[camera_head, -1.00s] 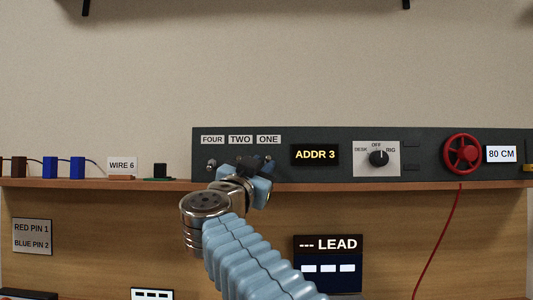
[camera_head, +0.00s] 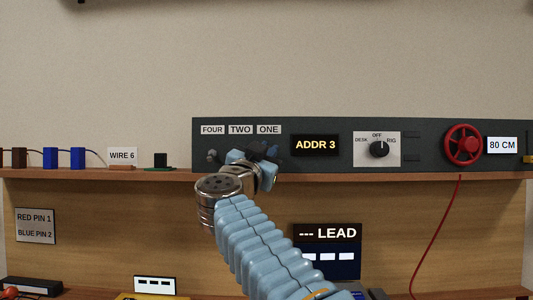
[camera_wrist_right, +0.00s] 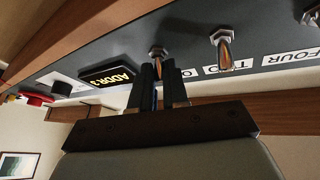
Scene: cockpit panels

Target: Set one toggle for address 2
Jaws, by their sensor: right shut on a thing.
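The dark panel has labels FOUR (camera_head: 212,130), TWO (camera_head: 240,129) and ONE (camera_head: 269,129) above a row of metal toggles. My right gripper (camera_head: 263,152) is at the panel below the ONE label and hides toggles there. In the wrist view my right gripper (camera_wrist_right: 159,76) is shut on the ONE toggle (camera_wrist_right: 158,53), whose lever sits between the fingertips. The TWO toggle (camera_wrist_right: 224,50) stands free beside it, and the FOUR toggle (camera_wrist_right: 311,16) is at the edge. The display (camera_head: 316,145) reads ADDR 3. My left gripper is not in view.
Right of the display are a rotary knob (camera_head: 379,149) marked DESK, OFF, RIG and a red handwheel (camera_head: 463,145). A wooden shelf edge (camera_head: 420,174) runs below the panel. Blue blocks (camera_head: 78,158) and a WIRE 6 sign (camera_head: 122,156) stand at left.

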